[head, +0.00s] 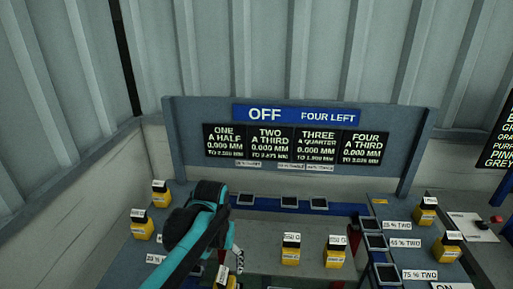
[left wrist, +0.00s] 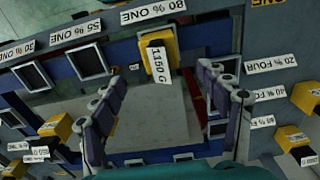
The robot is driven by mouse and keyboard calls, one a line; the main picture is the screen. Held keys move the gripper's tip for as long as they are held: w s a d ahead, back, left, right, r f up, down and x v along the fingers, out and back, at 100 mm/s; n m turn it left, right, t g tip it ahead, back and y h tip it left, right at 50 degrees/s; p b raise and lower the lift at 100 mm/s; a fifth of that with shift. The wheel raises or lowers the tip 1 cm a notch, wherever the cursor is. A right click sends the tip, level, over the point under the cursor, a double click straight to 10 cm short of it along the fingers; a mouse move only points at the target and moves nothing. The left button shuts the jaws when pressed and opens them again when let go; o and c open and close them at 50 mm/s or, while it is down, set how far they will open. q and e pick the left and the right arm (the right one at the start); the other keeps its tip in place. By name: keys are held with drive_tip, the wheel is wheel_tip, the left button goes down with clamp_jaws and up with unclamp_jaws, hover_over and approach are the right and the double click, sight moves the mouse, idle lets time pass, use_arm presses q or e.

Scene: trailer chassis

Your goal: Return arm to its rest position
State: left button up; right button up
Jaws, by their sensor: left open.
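My left arm (head: 200,230), teal and black, reaches in from the lower left in the head view. In the left wrist view my left gripper (left wrist: 160,78) is open, its two purple-grey fingers wide apart. A yellow block (left wrist: 158,52) with a label reading about 1150 G shows beyond and between the fingertips, with gaps on both sides. Nothing is held. A grey plate (left wrist: 155,115) lies below the fingers in that view. My right gripper is in neither view.
Yellow blocks with black tops stand on the bench, including one at centre (head: 290,252) and one beside it (head: 335,255). Dark square pads (head: 289,202) line a blue strip. A sign board (head: 290,145) reading OFF, FOUR LEFT stands behind. Corrugated walls close the back.

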use_arm(q)
drive_tip(key=s+a+t, duration=0.2)
drive_tip(key=s+t, duration=0.1)
drive_tip(key=s, duration=0.2)
drive_tip(key=s+a+f+t, duration=0.1)
drive_tip(key=s+a+t, duration=0.1)
drive_tip(key=s+t, duration=0.2)
drive_tip(key=shift+s+a+f, duration=0.15)
drive_tip(key=shift+s+a, duration=0.15)
drive_tip(key=shift+s, duration=0.3)
drive_tip(key=shift+d, duration=0.1)
idle(0.4)
